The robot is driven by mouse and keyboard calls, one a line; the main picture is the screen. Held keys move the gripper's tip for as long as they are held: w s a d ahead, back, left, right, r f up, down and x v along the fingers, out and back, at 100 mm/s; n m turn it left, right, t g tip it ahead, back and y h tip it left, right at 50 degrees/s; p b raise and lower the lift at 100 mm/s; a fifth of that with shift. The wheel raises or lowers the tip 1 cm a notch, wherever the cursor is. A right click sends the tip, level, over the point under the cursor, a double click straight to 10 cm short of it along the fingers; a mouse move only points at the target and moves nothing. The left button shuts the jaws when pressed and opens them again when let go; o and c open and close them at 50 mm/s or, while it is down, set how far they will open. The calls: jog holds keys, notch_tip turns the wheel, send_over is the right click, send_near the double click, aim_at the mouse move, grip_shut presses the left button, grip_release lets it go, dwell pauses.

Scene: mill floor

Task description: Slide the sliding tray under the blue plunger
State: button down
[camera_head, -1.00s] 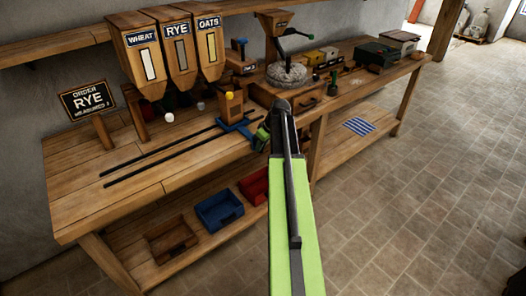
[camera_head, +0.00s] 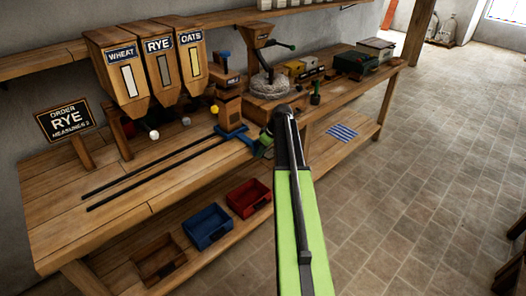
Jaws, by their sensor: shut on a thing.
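The sliding tray (camera_head: 231,133) is a blue plate on two dark rails on the bench, with a wooden box (camera_head: 229,112) standing on it. The blue plunger (camera_head: 225,56) rises from a wooden housing (camera_head: 229,78) behind the tray. In the picture the box lies just below this housing; I cannot tell whether it is exactly under the plunger. My gripper (camera_head: 263,145) is at the tray's front right side, shut on the tray. My dark wrist hides part of the grip and the bench beyond.
Hoppers marked wheat, rye (camera_head: 159,65) and oats hang left, with coloured knobs below. An order sign (camera_head: 65,122) stands far left. A round millstone (camera_head: 270,85) and small boxes stand right. Red and blue bins (camera_head: 208,227) sit on the lower shelf. The left rails (camera_head: 140,172) are clear.

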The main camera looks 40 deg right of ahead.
jog(key=c, duration=1.5)
grip_release()
jog(key=shift+s+d, duration=0.1)
jog(key=shift+d, duration=0.45)
jog(key=shift+o, duration=0.3)
jog(key=shift+a, duration=0.25)
jog(key=p+v, duration=1.6)
jog(key=v, duration=0.1)
jog(key=shift+r, duration=0.2)
jog(key=shift+a, duration=0.1)
